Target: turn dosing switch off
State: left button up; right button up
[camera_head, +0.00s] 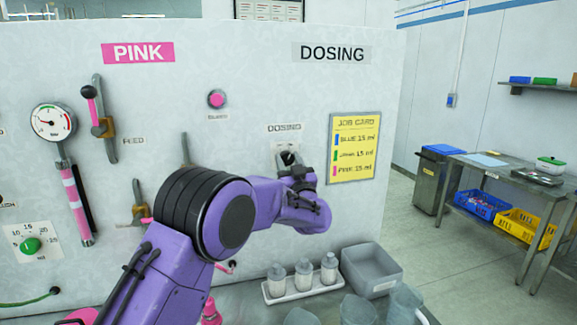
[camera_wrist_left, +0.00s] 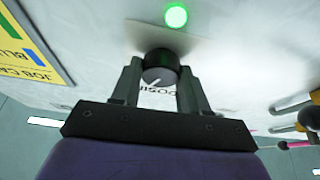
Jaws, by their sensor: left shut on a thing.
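The dosing switch (camera_head: 288,157) is a round black knob on the wall panel, under a small DOSING label (camera_head: 285,128). In the left wrist view the knob (camera_wrist_left: 160,66) sits between the two fingers of my left gripper (camera_wrist_left: 160,82), which is shut on it. A pale mark shows on the knob's face. In the head view my left gripper (camera_head: 297,176) is at the switch, and my purple arm hides the panel just below. A green lamp (camera_wrist_left: 176,15) glows near the knob in the left wrist view. My right gripper is in neither view.
A yellow job card (camera_head: 354,148) hangs right of the switch. Levers, a gauge (camera_head: 52,122) and a green dial (camera_head: 31,245) are on the panel to the left. Below stand a white rack of small bottles (camera_head: 303,275), a grey bin (camera_head: 371,268) and several cups.

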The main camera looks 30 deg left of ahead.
pick_arm(q)
jog(key=n+b, duration=0.1)
jog(key=n+g+y+b, duration=0.1)
jog(key=n, duration=0.1)
jog(key=shift+f+n, duration=0.2)
jog(key=shift+n, duration=0.1)
jog(key=n+g+b, duration=0.1)
jog(key=n+g, duration=0.1)
jog(key=n, duration=0.2)
jog(key=shift+r+y+b, duration=0.1)
jog(key=shift+y+b, duration=0.25)
jog(key=shift+y, duration=0.05)
jog(key=n+g+b, duration=0.1)
jog(key=n+g, duration=0.1)
jog(key=n, duration=0.1)
jog(key=shift+w+r, duration=0.1)
jog(key=shift+r+n+g, duration=0.1)
jog(key=shift+n+g, duration=0.7)
jog(key=shift+n, duration=1.2)
jog(key=shift+d, duration=0.1)
jog(key=o, duration=1.1)
jog(key=shift+c, duration=0.2)
